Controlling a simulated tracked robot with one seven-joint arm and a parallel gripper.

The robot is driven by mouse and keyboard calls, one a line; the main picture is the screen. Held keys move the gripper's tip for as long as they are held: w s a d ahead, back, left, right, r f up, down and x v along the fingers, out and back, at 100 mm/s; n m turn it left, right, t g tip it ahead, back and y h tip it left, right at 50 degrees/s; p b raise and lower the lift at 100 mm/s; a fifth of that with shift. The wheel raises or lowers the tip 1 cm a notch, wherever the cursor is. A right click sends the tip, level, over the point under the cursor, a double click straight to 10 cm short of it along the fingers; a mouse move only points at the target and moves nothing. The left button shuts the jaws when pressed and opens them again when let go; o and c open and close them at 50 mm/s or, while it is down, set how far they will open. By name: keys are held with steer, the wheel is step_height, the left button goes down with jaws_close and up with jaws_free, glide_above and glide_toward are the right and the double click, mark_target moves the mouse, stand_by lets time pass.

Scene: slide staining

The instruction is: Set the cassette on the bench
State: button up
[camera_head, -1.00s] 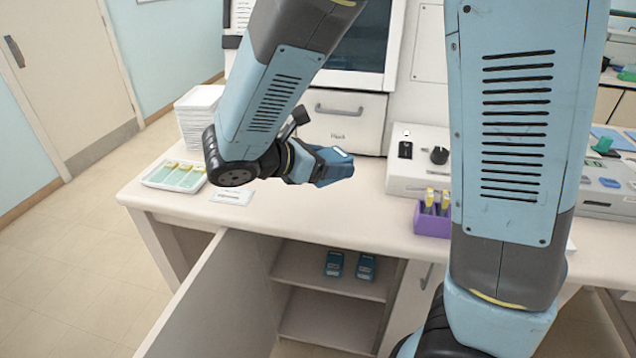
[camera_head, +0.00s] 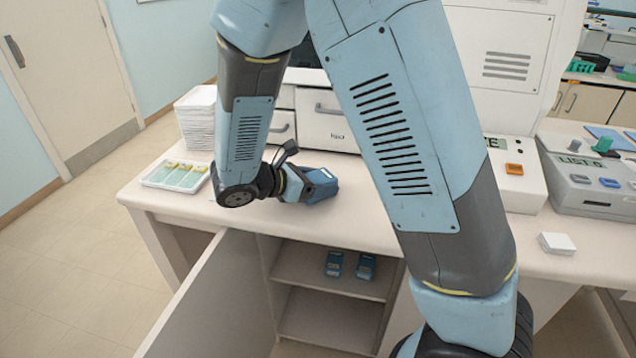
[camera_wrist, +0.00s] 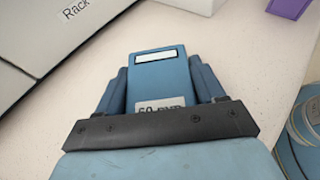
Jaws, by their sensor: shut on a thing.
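The blue cassette (camera_wrist: 158,85) has a white window near its far end and a partly covered printed label. My gripper (camera_wrist: 159,68) is shut on it, with a finger along each side in the wrist view. In the head view my gripper (camera_head: 318,186) is low over the white bench (camera_head: 290,222), left of the middle. The bench top also shows around the cassette in the wrist view (camera_wrist: 245,65). I cannot tell whether the cassette touches the bench.
A tray of slides (camera_head: 176,175) and stacked white trays (camera_head: 196,120) stand at left. A drawer unit (camera_head: 330,130) stands behind my gripper. Below, a cabinet door (camera_head: 205,305) hangs open and two blue cassettes (camera_head: 334,263) (camera_head: 365,267) sit on a shelf. A purple rack (camera_wrist: 290,7) is nearby.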

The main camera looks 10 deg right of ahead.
steer(key=shift+f, duration=0.2)
steer(key=o, duration=1.2)
steer(key=v, duration=1.2)
steer(key=shift+s, duration=0.1)
steer(key=s+d+r+m+g+y, duration=0.2)
steer(key=d+r+m+g+y, duration=0.15)
steer(key=d+m, duration=0.4)
steer(key=s+d+r+m+g+y, duration=0.1)
steer(key=d+r+m+g+y, duration=0.25)
steer(key=d, duration=0.65)
steer(key=s+d+r+m+t+y, duration=0.5)
steer(key=s+d+r+m+t, duration=0.2)
steer(key=m, duration=0.5)
steer(key=shift+s+d+r, duration=0.65)
steer(key=shift+s+r, duration=0.15)
steer(key=shift+s, duration=0.45)
